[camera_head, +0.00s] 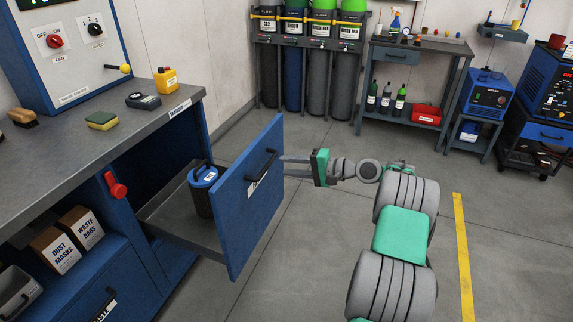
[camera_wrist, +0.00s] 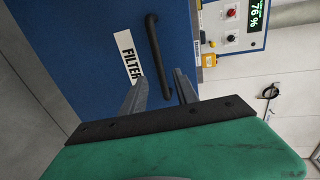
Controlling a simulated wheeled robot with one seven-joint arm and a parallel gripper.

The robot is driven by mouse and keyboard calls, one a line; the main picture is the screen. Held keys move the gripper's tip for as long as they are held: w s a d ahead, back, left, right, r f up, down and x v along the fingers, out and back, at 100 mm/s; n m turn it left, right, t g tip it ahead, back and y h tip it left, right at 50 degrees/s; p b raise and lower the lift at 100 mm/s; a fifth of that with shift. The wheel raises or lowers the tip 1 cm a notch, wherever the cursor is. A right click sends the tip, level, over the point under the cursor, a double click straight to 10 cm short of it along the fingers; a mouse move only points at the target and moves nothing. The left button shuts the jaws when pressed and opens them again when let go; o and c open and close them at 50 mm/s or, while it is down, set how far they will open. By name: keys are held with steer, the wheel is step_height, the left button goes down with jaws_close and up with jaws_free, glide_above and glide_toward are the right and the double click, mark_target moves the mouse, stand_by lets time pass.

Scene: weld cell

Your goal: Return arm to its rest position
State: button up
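My gripper (camera_head: 285,159) is at the end of my arm, just right of an open blue drawer front (camera_head: 238,225). Its two fingers point left toward the drawer's black handle (camera_head: 262,170) and look apart from it. In the wrist view my gripper (camera_wrist: 160,76) has a clear gap between its fingers and holds nothing. The handle (camera_wrist: 152,40) shows ahead, its lower end in line with that gap. The drawer front carries a "FILTER" label (camera_wrist: 128,55), partly covered by a finger. My arm reaches in from the lower right of the head view.
The pulled-out drawer (camera_head: 180,222) holds a dark canister with a blue lid (camera_head: 202,185). A grey bench top (camera_head: 70,150) lies left. Gas cylinders (camera_head: 293,75), a bottle table (camera_head: 420,48) and blue welding machines (camera_head: 487,97) stand behind. Floor by the yellow line (camera_head: 462,245) is clear.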

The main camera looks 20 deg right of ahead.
steer(key=s+a+r+n+g+h+p, duration=0.45)
steer(key=a+r+p, duration=0.25)
steer(key=a+r, duration=0.55)
steer(key=s+a+n+g+h+p, duration=0.1)
steer(key=s+n+h+p, duration=0.1)
steer(key=s, duration=1.1)
steer(key=s+a+r+n+g+h+p, duration=0.1)
steer(key=s+h+p, duration=0.3)
steer(key=s, duration=1)
steer(key=shift+a+r+n+g+h, duration=0.15)
steer(key=shift+a+n+g+h, duration=0.3)
steer(key=shift+n, duration=0.3)
